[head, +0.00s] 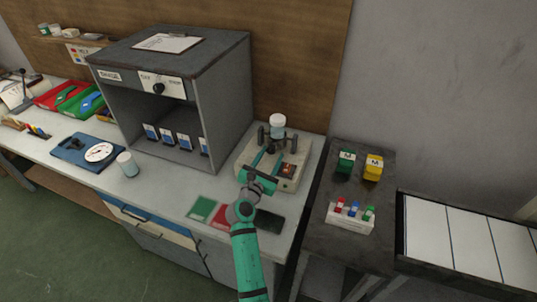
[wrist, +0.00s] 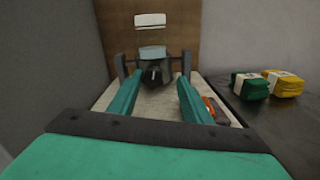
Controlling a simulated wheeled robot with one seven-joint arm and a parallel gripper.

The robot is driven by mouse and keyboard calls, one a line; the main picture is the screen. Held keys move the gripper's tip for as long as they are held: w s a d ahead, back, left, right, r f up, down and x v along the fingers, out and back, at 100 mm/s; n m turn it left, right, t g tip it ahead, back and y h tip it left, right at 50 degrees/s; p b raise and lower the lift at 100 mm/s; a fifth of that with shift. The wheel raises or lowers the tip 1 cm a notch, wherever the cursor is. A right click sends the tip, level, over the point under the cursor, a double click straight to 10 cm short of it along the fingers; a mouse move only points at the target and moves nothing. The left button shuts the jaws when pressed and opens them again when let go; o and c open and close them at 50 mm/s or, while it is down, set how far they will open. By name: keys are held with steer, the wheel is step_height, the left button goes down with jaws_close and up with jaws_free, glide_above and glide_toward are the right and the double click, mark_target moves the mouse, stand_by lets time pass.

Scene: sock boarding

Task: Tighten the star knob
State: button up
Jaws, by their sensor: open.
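The beige bench machine (head: 287,184) stands at the right end of the workbench, with two dark posts at its back. A dark part that looks like the star knob (wrist: 155,74) sits on it under a clear, white-topped jar (head: 278,122); its lobes are hard to make out. My gripper (head: 267,164) is over the machine, its teal fingers pointing at the dark part. In the wrist view my gripper (wrist: 158,82) is open, with the dark part between and just beyond the fingertips. I cannot tell whether either finger touches it.
A grey cabinet (head: 228,95) stands close on the left. Green and red cards (head: 202,209) lie in front of the machine. A dark side table (head: 348,252) on the right carries green and yellow bundles (head: 373,167) and a rack of colored-capped vials (head: 350,217).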

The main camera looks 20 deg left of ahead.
steer(key=shift+w+a, duration=0.55)
steer(key=shift+w, duration=0.05)
